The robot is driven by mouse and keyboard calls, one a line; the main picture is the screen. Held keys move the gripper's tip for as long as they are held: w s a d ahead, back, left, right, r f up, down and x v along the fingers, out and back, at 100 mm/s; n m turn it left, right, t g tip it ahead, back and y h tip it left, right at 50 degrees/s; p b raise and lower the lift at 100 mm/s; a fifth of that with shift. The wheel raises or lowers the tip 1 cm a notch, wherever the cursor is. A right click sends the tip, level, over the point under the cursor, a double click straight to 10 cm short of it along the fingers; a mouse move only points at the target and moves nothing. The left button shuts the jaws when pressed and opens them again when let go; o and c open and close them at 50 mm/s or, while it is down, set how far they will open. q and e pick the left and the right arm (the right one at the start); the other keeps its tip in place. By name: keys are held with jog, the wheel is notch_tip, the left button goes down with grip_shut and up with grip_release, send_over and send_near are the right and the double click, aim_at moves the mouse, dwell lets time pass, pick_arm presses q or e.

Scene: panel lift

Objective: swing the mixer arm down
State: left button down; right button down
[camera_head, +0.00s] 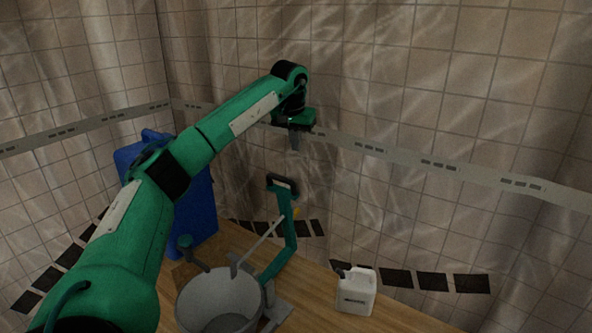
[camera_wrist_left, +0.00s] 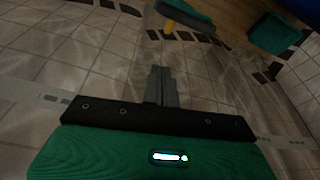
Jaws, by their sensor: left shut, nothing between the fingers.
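The mixer stands on the wooden table, with a grey bowl (camera_head: 218,303) at its front and a green mixer arm (camera_head: 289,240) raised behind it. The arm's upper end carries a dark, green-edged piece (camera_head: 282,184). A thin grey rod (camera_head: 258,240) slants from the arm toward the bowl. My left gripper (camera_head: 295,142) is above the raised arm's top end, apart from it, fingers pointing down. In the left wrist view its fingers (camera_wrist_left: 162,72) are together and empty. A green and yellow part (camera_wrist_left: 187,14), apparently of the mixer, shows beyond them. My right gripper is not in view.
A white jug (camera_head: 356,292) stands on the table (camera_head: 318,296) right of the mixer. A blue container (camera_head: 201,208) is behind my left arm. A green-topped dark piece (camera_head: 187,243) stands by the bowl. Tiled walls (camera_head: 430,120) close the back; the air around the gripper is clear.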

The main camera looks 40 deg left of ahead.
pick_arm(q)
jog(key=d+p+x, duration=0.1)
jog(key=p+x, duration=0.2)
jog(key=x, duration=0.7)
jog(key=s, duration=0.1)
jog(key=s+p, duration=0.1)
jog(key=s, duration=0.1)
jog(key=shift+s+d+r, duration=0.1)
jog(key=shift+s+r, duration=0.15)
jog(key=shift+s, duration=0.1)
jog(key=shift+f, duration=0.1)
jog(key=shift+s, duration=0.1)
